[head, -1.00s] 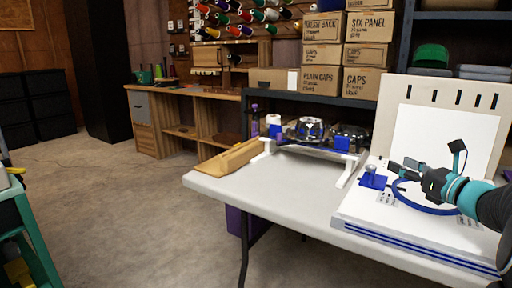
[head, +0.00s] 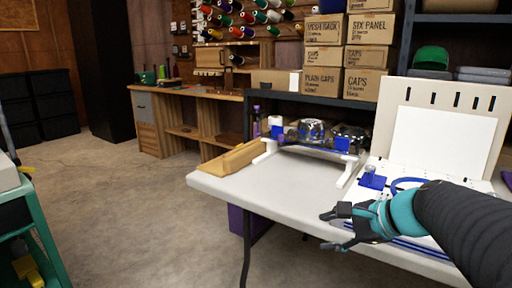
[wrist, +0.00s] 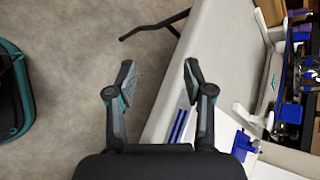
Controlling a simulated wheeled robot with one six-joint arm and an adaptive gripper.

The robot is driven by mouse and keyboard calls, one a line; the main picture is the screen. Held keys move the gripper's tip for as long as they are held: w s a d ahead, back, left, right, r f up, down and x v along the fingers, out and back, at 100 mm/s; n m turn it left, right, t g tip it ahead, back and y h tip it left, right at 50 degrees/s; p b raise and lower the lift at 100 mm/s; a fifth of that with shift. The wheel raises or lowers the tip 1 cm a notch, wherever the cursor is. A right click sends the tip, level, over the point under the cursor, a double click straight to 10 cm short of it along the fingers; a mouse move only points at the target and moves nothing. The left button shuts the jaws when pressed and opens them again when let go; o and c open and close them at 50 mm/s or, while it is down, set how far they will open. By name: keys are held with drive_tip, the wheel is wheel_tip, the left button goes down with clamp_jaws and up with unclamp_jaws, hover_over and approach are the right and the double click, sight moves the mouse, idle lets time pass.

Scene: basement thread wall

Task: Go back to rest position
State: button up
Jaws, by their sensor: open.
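My gripper (head: 330,230) is open and empty at the front edge of the white table in the head view. Its arm reaches in from the right. In the wrist view my gripper (wrist: 155,85) has its two fingers spread apart, with the table edge and the concrete floor beyond and nothing between them.
The white table (head: 235,190) holds a white board station (head: 445,140) with a blue ring (head: 405,183), a wooden wedge (head: 233,158) and a rack with metal parts (head: 312,132). A teal cart (head: 35,225) stands at left. Open floor (head: 130,215) lies between cart and table.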

drive_tip(key=s+f+n+g+h, duration=0.1)
drive_tip(key=s+f+n+h, duration=0.2)
drive_tip(key=s+n, duration=0.5)
drive_tip(key=s+f+n+h+p, duration=0.1)
drive_tip(key=s+f+n+h, duration=0.2)
drive_tip(key=s+n, duration=0.5)
drive_tip(key=shift+g+h, duration=0.4)
drive_tip(key=shift+h, duration=0.1)
idle(1.1)
drive_tip(key=shift+c, duration=0.8)
drive_tip(key=shift+a, duration=0.1)
